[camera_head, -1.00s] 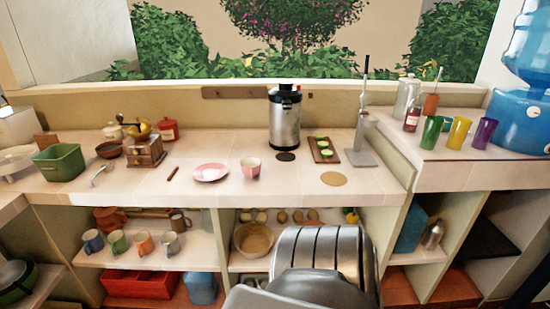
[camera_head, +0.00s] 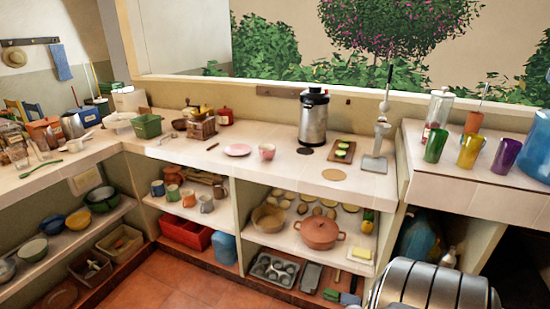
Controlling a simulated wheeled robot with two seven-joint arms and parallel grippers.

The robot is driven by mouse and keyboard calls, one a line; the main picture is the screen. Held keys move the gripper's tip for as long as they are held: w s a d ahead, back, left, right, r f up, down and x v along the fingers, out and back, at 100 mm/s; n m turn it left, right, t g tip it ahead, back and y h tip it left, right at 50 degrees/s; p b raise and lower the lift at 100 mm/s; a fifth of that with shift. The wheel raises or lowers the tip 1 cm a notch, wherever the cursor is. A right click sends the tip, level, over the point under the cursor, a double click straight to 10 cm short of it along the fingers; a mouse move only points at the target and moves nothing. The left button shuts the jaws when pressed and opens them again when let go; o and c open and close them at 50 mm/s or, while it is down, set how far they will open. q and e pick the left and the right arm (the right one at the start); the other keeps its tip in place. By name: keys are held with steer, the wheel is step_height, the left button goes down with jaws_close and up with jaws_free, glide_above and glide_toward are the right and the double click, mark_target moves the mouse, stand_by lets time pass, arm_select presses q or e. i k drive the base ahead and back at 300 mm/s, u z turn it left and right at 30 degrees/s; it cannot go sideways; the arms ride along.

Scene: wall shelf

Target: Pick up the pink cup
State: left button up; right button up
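The pink cup (camera_head: 267,151) stands upright on the tiled countertop, just right of a pink plate (camera_head: 237,150). It is small in the head view and nothing covers it. A silver ribbed part of my own body shows at the lower right, well below and to the right of the cup. Neither of my grippers shows in this view, and nothing touches the cup.
A silver juicer (camera_head: 313,118) stands right of the cup, with a cutting board (camera_head: 344,151) beyond it. A coffee grinder (camera_head: 201,126) and a green bin (camera_head: 147,126) stand to the left. Shelves below hold mugs and a pot (camera_head: 319,232). Counter around the cup's front is clear.

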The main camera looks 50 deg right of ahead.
mark_target(267, 152)
steer(key=z, duration=2.35)
steer(key=i, duration=0.1)
steer(key=z, duration=0.1)
